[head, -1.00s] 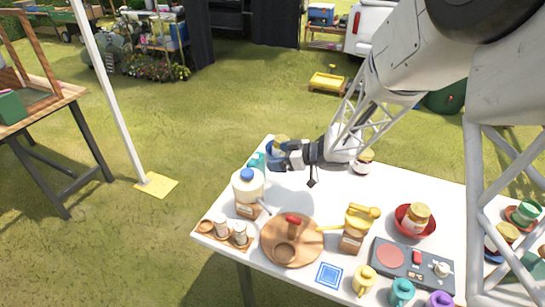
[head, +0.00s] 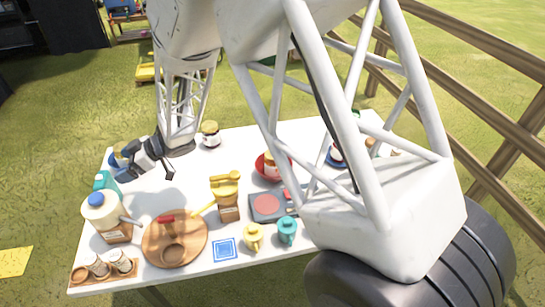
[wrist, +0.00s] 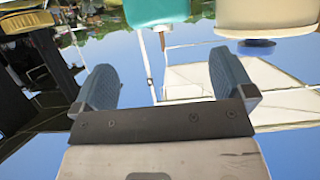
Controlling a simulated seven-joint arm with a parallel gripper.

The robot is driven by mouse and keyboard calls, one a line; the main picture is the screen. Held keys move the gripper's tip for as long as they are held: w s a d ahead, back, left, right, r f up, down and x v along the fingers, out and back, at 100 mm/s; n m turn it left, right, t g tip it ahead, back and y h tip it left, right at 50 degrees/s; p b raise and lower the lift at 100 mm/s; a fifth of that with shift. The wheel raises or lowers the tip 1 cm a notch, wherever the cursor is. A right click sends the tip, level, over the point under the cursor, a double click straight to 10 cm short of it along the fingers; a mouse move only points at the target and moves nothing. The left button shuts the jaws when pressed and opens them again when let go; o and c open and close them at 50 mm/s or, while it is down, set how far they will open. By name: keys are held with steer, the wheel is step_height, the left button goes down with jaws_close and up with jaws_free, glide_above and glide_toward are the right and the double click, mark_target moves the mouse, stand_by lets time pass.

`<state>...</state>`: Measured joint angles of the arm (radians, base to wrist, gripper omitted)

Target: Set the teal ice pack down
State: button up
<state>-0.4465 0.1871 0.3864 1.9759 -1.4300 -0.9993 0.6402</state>
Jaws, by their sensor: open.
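The teal ice pack (head: 104,181) stands at the table's far left corner, behind the white jug with the blue cap (head: 103,209), which hides part of it. In the wrist view, which looks upside down, the ice pack (wrist: 156,12) is at the top edge, beyond my fingers, with the jug (wrist: 262,15) to its right. My gripper (head: 128,162) is just right of the ice pack in the head view. In the wrist view my gripper (wrist: 162,78) is open, with nothing between its two blue-grey fingers. The ice pack is apart from the fingers.
A round wooden board (head: 190,250), a small wooden tray with cups (head: 100,272) and a blue square (head: 224,250) lie toward the front. A jar (head: 210,134) stands at the back. A red bowl (head: 264,168) is farther right. White tabletop (head: 180,190) is clear in the left middle.

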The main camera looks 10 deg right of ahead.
steer(key=w+d+r+m+t+h, duration=0.2)
steer(key=d+r+m+t+h, duration=0.25)
steer(key=d+r, duration=0.55)
steer(key=w+d+r+m+t+h, duration=0.2)
steer(key=d+r+m+t+h, duration=0.3)
steer(key=d, duration=1)
steer(key=s+d+r+m+g+h, duration=0.1)
steer(key=s+d+r+m+h, duration=0.15)
steer(key=s+d, duration=0.65)
steer(key=s+d+r+m+g+h, duration=0.1)
steer(key=s+d+r+m+h, duration=0.15)
steer(key=s+d, duration=0.6)
steer(key=s+d+m+g, duration=0.1)
steer(key=s+m+g, duration=0.1)
steer(key=s, duration=0.7)
steer(key=s+d+f+m+g+y, duration=0.1)
steer(key=s+d+g, duration=0.1)
steer(key=s, duration=0.7)
steer(key=shift+d+f+m+g, duration=0.25)
steer(key=shift+f+m+g, duration=0.1)
steer(key=shift+g, duration=0.1)
